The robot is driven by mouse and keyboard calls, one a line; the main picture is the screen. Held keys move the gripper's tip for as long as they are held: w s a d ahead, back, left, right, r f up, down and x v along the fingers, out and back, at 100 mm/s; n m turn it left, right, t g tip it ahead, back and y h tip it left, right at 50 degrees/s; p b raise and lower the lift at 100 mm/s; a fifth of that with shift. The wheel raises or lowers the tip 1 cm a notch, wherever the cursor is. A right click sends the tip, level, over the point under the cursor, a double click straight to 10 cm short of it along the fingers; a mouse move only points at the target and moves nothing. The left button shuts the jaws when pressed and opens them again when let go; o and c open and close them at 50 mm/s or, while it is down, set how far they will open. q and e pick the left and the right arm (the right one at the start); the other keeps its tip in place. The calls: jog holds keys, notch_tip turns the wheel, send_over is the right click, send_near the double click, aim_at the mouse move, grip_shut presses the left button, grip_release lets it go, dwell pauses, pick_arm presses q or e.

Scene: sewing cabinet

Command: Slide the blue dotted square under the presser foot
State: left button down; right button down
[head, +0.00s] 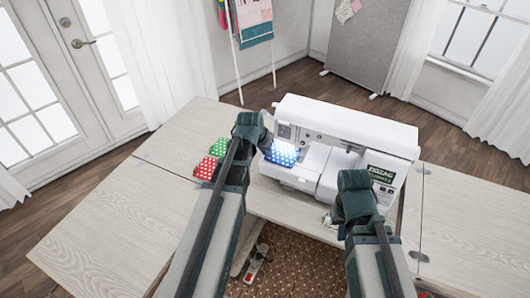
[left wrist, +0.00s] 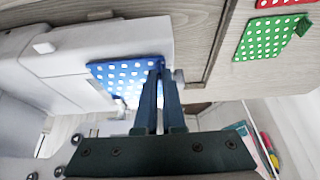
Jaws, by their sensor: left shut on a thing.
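The blue dotted square (head: 283,153) lies on the white bed of the sewing machine (head: 345,128), at its left end under the machine's lit head. In the left wrist view the blue square (left wrist: 122,76) has its edge between the close-set fingers of my left gripper (left wrist: 160,68), which is shut on it. In the head view my left gripper (head: 268,140) is beside the square, partly hidden by its own arm. The presser foot is hidden, so I cannot tell how the square sits relative to it. My right gripper (head: 335,222) is low in front of the machine; its fingers are mostly hidden.
A green dotted square (head: 219,146) and a red dotted square (head: 205,168) lie on the wooden cabinet top (head: 110,205) left of the machine. The cabinet top further left is clear. A grey board (head: 368,45) stands behind.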

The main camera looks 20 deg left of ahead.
pick_arm(q)
jog(key=shift+w, duration=0.45)
jog(key=c, duration=0.9)
grip_release()
jog(key=shift+c, duration=0.2)
jog(key=shift+s+r, duration=0.1)
jog(key=p+v, duration=1.2)
jog(key=v, duration=0.1)
jog(key=shift+r, duration=0.25)
jog(key=shift+s+d, duration=0.1)
